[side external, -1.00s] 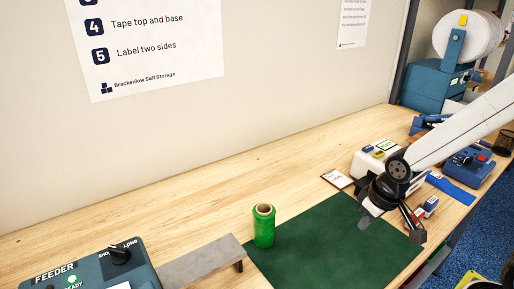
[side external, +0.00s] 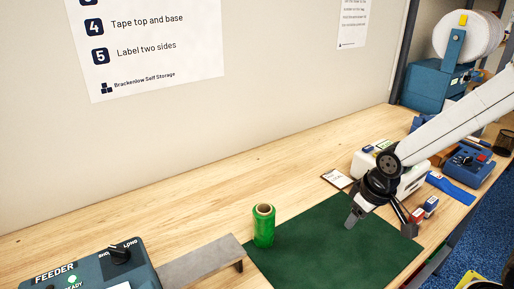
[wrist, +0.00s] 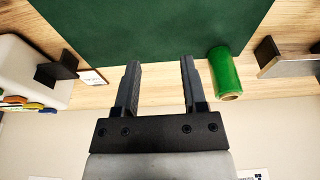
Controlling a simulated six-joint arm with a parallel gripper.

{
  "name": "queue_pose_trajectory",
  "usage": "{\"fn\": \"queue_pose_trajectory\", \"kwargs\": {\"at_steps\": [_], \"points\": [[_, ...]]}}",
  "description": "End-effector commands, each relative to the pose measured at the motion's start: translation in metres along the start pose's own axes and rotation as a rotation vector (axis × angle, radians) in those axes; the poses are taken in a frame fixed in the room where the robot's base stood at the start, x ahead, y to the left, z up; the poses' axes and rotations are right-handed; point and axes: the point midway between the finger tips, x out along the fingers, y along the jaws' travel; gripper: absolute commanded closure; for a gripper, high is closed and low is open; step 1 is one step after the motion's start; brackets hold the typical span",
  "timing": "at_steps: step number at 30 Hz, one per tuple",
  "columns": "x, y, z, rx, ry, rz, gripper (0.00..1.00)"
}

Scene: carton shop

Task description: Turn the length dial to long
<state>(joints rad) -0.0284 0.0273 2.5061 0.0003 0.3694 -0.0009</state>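The feeder (side external: 95,265) is a blue-grey box at the lower left of the side view, cut off by the frame edge. Its black length dial (side external: 120,255) sits on top between the words SHORT and LONG; the exact pointer direction is hard to tell. A green light glows beside READY. My gripper (side external: 382,222) is above the right part of the green mat, far to the right of the feeder. In the wrist view my gripper (wrist: 160,70) has its two fingers apart with nothing between them. The dial is not in the wrist view.
A green roll (side external: 264,228) stands at the green mat's (side external: 320,245) left edge, between my gripper and the feeder. A grey metal ramp (side external: 200,262) lies beside the feeder. A white box, small stamps and a blue device (side external: 470,165) stand at the right. The back wood surface is clear.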

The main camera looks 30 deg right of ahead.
Motion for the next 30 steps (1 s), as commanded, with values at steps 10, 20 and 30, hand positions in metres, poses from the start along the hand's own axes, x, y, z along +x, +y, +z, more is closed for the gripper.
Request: {"fn": "queue_pose_trajectory", "kwargs": {"at_steps": [10, 20, 30], "points": [[-0.004, -0.058, -0.083, -0.151, 0.031, -0.039, 0.46], [-0.013, -0.149, -0.155, -0.317, 0.065, -0.088, 0.46], [-0.026, -0.262, -0.197, -0.486, 0.1, -0.145, 0.46]]}}
